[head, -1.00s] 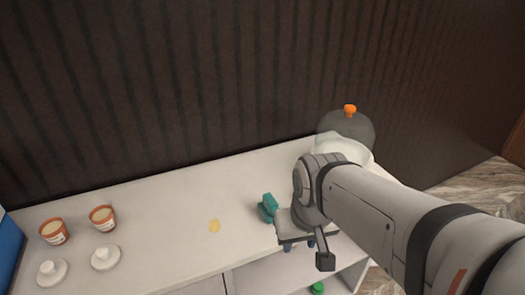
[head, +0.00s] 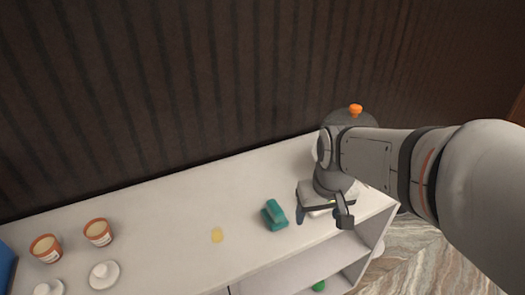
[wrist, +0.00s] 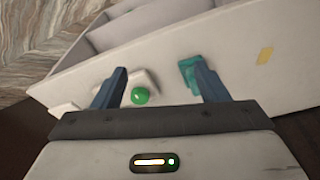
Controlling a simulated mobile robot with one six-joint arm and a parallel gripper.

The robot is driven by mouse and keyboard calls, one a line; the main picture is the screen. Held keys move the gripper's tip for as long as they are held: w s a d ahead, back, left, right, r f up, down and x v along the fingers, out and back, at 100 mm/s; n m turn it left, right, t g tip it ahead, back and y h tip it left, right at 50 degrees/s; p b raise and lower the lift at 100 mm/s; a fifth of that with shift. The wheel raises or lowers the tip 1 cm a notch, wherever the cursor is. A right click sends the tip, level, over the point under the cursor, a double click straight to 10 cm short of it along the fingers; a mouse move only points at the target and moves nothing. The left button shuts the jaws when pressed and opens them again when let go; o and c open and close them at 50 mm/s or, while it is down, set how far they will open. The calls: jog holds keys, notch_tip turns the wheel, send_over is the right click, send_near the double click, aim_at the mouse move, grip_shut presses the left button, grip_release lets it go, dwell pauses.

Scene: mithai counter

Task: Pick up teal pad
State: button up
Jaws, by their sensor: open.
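The teal pad (head: 274,214) lies on the white counter, right of the middle in the head view. In the wrist view the teal pad (wrist: 188,72) shows beside the right finger, which hides part of it. My gripper (head: 317,214) is just to the right of the pad in the head view, pointing down at the counter. In the wrist view my gripper (wrist: 160,82) is open with nothing held between its blue fingers. The pad is not between the fingers; I cannot tell whether the right finger touches it.
A green knob (wrist: 140,96) on a white piece shows between the fingers. A yellow patch (head: 217,235) marks the counter left of the pad. Two orange tubs (head: 97,232) and white lids (head: 104,275) stand far left. An orange-knobbed dome (head: 355,110) is behind my arm. Open shelves lie below.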

jog(key=shift+o, duration=0.8)
jog(key=w+a+f+n+g+p, duration=0.1)
jog(key=w+a+p, duration=0.2)
jog(key=w, duration=0.4)
jog(key=shift+w+a+f+n+p, duration=0.15)
jog(key=shift+w+a+n+p, duration=0.25)
jog(key=shift+a, duration=0.15)
jog(key=n+g+p, duration=0.1)
jog(key=p, duration=0.1)
send_over(275, 207)
jog(key=f, duration=0.4)
jog(key=shift+w+d, duration=0.2)
jog(key=shift+d, duration=0.1)
jog(key=shift+w+a+f+n, duration=0.1)
jog(key=shift+f+n, duration=0.2)
jog(key=shift+s+a+f+p, duration=0.15)
jog(key=shift+f+p, duration=0.4)
jog(key=shift+f, duration=1.4)
jog(key=shift+s+a+f+p, duration=0.15)
jog(key=shift+f+p, duration=0.35)
jog(key=shift+f, duration=1.45)
jog(key=shift+d, duration=0.1)
jog(key=shift+c, duration=0.4)
jog(key=c, duration=1)
